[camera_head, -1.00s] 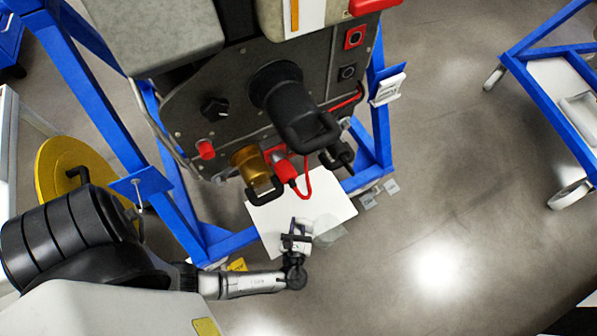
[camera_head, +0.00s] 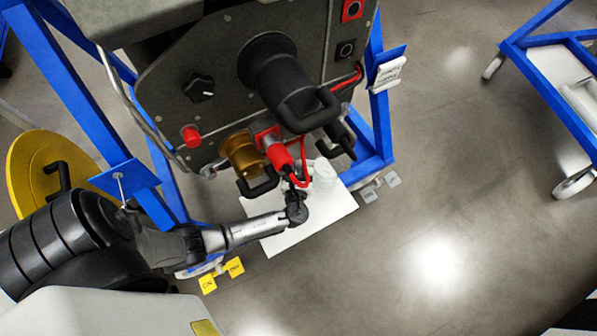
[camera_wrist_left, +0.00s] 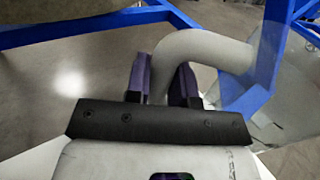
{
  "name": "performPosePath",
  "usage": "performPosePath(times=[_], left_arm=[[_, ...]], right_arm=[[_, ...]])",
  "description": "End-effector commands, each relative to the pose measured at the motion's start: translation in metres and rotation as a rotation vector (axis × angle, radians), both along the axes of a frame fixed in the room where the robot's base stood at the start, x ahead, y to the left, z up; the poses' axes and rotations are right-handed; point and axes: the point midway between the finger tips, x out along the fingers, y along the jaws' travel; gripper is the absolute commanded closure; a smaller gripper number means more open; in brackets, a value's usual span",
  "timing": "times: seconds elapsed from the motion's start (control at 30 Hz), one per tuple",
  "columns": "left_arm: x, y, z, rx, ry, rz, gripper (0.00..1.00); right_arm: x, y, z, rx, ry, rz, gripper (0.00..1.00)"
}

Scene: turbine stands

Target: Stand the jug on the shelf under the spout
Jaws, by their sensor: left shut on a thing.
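The pale, see-through jug (camera_head: 323,176) is over the white shelf (camera_head: 312,222), close under the dark machine panel. In the left wrist view its curved grey handle (camera_wrist_left: 190,47) runs between the purple fingers, with the jug body (camera_wrist_left: 285,95) at the right. My left gripper (camera_head: 298,183) is shut on the handle, partly hidden by a red fitting. The jug's base is not clear, so I cannot tell whether it touches the shelf. A brass fitting (camera_head: 240,153) and a black fitting (camera_head: 340,137) stick out above; I cannot tell which is the spout. My right gripper is not in view.
A red plug with a looped cable (camera_head: 282,160) hangs close above my gripper. Blue frame posts (camera_head: 378,120) flank the shelf. A yellow disc (camera_head: 38,165) stands at left and a blue cart (camera_head: 545,90) at far right. Floor at right is clear.

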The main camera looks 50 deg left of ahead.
Motion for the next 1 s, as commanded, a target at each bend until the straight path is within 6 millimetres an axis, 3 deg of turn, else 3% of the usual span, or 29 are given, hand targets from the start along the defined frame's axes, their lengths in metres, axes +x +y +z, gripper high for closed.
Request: performPosePath(times=[0.17, 0.43, 0.9, 0.93, 1.0], left_arm=[[0.001, 0.001, -0.008, 0.0, 0.0, 0.0, 1.0], [0.0, 0.001, -0.036, 0.001, 0.001, 0.0, 1.0], [0.0, 0.0, -0.04, 0.001, 0.001, 0.0, 1.0], [0.0, 0.0, -0.039, 0.0, 0.001, 0.0, 0.76], [0.0, 0.0, -0.039, 0.0, 0.001, 0.0, 0.69]], right_arm=[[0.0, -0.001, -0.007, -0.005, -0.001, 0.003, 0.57], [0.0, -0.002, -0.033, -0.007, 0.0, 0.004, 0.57], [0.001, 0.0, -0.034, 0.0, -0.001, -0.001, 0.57], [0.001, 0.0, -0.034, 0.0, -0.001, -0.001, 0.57], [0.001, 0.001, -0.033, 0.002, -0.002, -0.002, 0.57]])
